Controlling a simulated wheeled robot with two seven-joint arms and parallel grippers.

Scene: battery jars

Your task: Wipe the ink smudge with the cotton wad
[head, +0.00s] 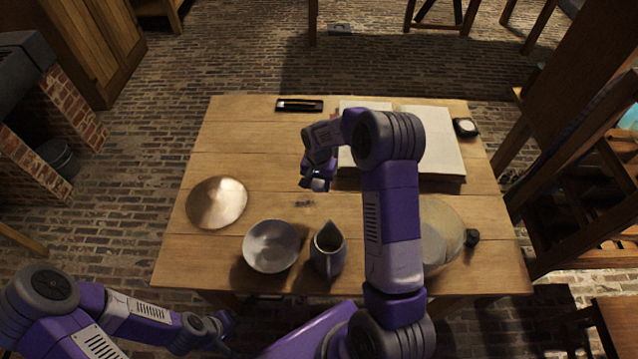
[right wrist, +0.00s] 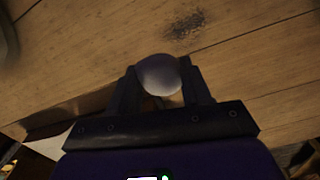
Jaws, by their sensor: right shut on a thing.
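The ink smudge (right wrist: 185,25) is a dark speckled patch on the wooden table, near the top of the right wrist view. It shows as a small dark mark (head: 305,203) in the head view. The cotton wad (right wrist: 160,74) is a pale, round ball between the fingers of my right gripper (right wrist: 160,88), which is shut on it. The wad is a short way from the smudge in the right wrist view. In the head view my right gripper (head: 316,184) is just beyond the smudge. My left gripper (head: 215,326) is low at the left, off the table's near edge; its fingers are unclear.
On the table (head: 250,130) are a copper-coloured dish (head: 216,202), a grey bowl (head: 271,246), a pitcher (head: 328,252) and an open book (head: 436,140). A dark case (head: 299,105) lies at the far edge. My right arm partly hides a pale round item (head: 440,232).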

